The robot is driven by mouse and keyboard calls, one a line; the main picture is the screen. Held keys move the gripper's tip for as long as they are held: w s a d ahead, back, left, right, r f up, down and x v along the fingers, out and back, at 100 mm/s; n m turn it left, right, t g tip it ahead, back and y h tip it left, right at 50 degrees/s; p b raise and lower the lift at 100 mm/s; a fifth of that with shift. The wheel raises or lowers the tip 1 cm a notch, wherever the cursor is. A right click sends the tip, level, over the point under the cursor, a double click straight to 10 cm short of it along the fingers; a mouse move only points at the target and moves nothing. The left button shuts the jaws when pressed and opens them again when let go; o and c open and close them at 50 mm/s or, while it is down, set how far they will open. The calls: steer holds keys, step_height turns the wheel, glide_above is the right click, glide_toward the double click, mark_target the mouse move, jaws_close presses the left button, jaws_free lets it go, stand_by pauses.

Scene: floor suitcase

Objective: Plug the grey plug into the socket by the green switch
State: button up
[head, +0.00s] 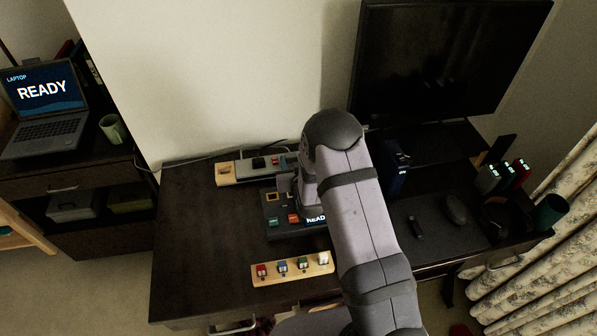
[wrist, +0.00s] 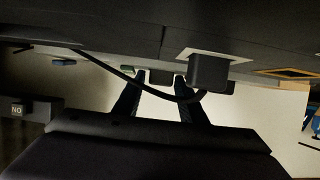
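My gripper shows in the wrist view (wrist: 160,80) with its two dark fingers apart and nothing clearly gripped between them. A dark block (wrist: 208,71), perhaps the grey plug, sits against a pale square plate just right of the fingers. In the head view my arm hides most of the gripper. A dark panel (head: 275,232) with a green switch (head: 272,222) and an orange-red one (head: 293,218) lies beside it. I cannot tell which socket is by the green switch.
A power strip (head: 226,174) lies along the wall. A wooden strip (head: 292,277) with red, blue, green and white pieces stands at the desk's front. A monitor (head: 450,60) is back right; a mouse (head: 455,208) lies right. The desk's left part (head: 195,235) is clear.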

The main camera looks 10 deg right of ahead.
steer(key=b+v, duration=0.2)
steer(key=v, duration=0.9)
steer(key=shift+s+r, duration=0.1)
steer(key=shift+r, duration=0.2)
steer(key=shift+s+f+g, duration=0.25)
steer(key=shift+s+g, duration=0.2)
steer(key=shift+g, duration=0.25)
steer(key=s+g, duration=0.2)
steer(key=s, duration=0.1)
steer(key=s+g, duration=0.1)
steer(key=s, duration=0.1)
steer(key=s+d+g, duration=0.1)
steer(key=s+g, duration=0.1)
steer(key=s, duration=0.1)
steer(key=shift+s+f+g, duration=0.2)
steer(key=shift+s+g, duration=0.1)
steer(key=shift+s, duration=0.1)
steer(key=s+r+g, duration=0.2)
steer(key=s+g, duration=0.1)
steer(key=s, duration=0.5)
steer(key=s+d+r+g, duration=0.1)
steer(key=s+r+g, duration=0.1)
steer(key=s, duration=0.6)
steer(key=shift+s+d+g, duration=0.2)
steer(key=shift+g, duration=0.5)
step_height(320, 180, up, 5)
steer(key=p, duration=0.4)
steer(key=shift+f+p, duration=0.25)
steer(key=shift+p, duration=0.05)
